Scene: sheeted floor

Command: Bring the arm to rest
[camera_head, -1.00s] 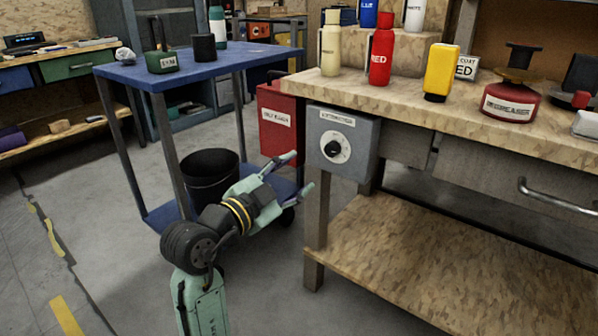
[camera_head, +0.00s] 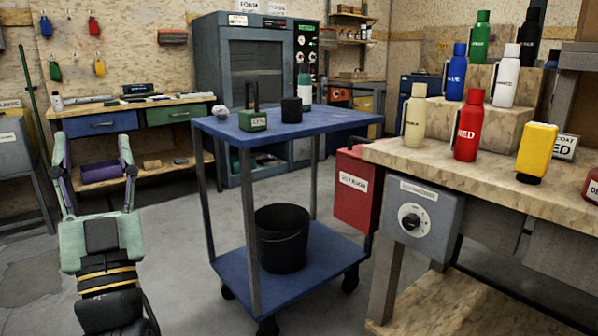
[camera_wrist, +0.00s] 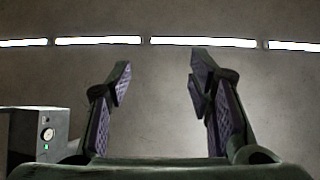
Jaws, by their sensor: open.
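My gripper (camera_head: 97,152) is at the lower left of the head view, pointing up, with its two fingers spread apart. Nothing is between the fingers. The wrist view also shows the gripper (camera_wrist: 160,85), with purple finger pads apart and empty, against a plain ceiling or wall with strip lights. In the head view my gripper is in front of the back workbench and left of the blue cart, clear of both as far as I can tell.
A blue cart (camera_head: 228,132) stands in the middle, with a black bucket (camera_head: 282,240) on its lower shelf. A wooden workbench (camera_head: 400,158) with several bottles is at the right. A back bench (camera_head: 150,104) and a grey cabinet (camera_head: 212,60) stand behind. Floor between gripper and cart is free.

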